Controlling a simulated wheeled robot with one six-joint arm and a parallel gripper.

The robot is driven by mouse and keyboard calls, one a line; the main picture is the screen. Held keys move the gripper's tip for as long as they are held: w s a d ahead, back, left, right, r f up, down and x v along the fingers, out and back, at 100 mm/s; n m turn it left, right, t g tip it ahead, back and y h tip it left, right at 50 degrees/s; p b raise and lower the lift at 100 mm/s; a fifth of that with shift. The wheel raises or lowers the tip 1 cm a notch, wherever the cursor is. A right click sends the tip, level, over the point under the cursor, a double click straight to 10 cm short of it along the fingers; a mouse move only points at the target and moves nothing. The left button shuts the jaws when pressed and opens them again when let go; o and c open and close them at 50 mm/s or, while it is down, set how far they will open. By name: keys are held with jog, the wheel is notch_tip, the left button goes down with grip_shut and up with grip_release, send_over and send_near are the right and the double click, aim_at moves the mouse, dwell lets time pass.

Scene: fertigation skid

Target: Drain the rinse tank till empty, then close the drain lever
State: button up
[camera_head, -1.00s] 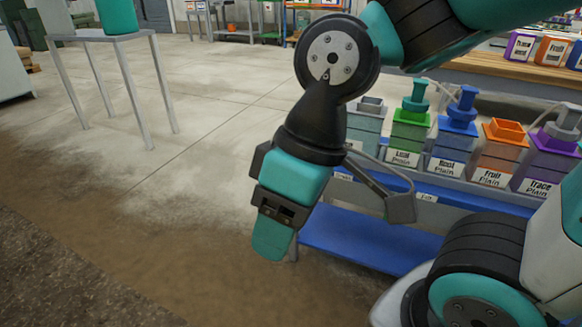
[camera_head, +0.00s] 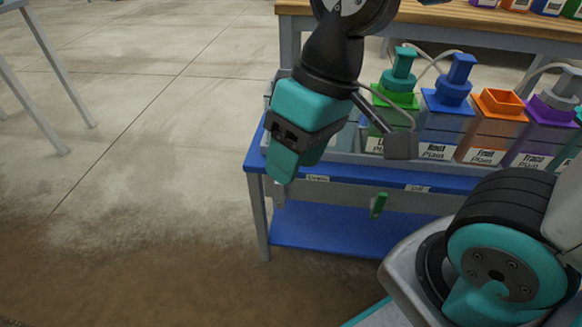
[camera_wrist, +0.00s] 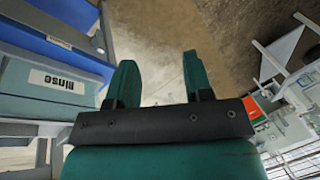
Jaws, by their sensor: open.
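The rinse tank (camera_wrist: 40,106), grey-green with a white label reading "Rinse" upside down, shows at the left of the wrist view. In the head view my arm hides most or all of it; its level cannot be told. A green lever (camera_head: 379,206) hangs below the front edge of the blue skid bench; whether it is the drain lever cannot be told, as the small plates above are too small to read surely. My gripper (camera_head: 285,165) is left of the lever, in front of the bench's left end, apart from the lever. In the wrist view its fingers (camera_wrist: 161,80) are apart and empty.
The blue bench (camera_head: 340,232) has a lower shelf and grey legs. Coloured dosing tanks (camera_head: 448,110), labelled Root, Fruit and Trace among others, stand on it to the right. A wooden-topped table (camera_head: 440,15) is behind. Open concrete floor (camera_head: 130,150) lies to the left.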

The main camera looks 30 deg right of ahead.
jog(key=w+d+f+m+h+p, duration=0.1)
jog(key=w+d+m+h+p, duration=0.1)
jog(key=w+m+p, duration=0.65)
jog(key=m+h, duration=0.2)
jog(key=m, duration=0.2)
send_over(281, 191)
notch_tip(281, 191, down, 5)
jog(key=f+b, duration=0.2)
jog(key=f, duration=0.4)
jog(key=f+b, duration=0.2)
jog(key=f, duration=0.4)
jog(key=f+b, duration=0.2)
jog(key=f, duration=0.3)
jog(key=shift+w+f, duration=0.4)
grip_shut()
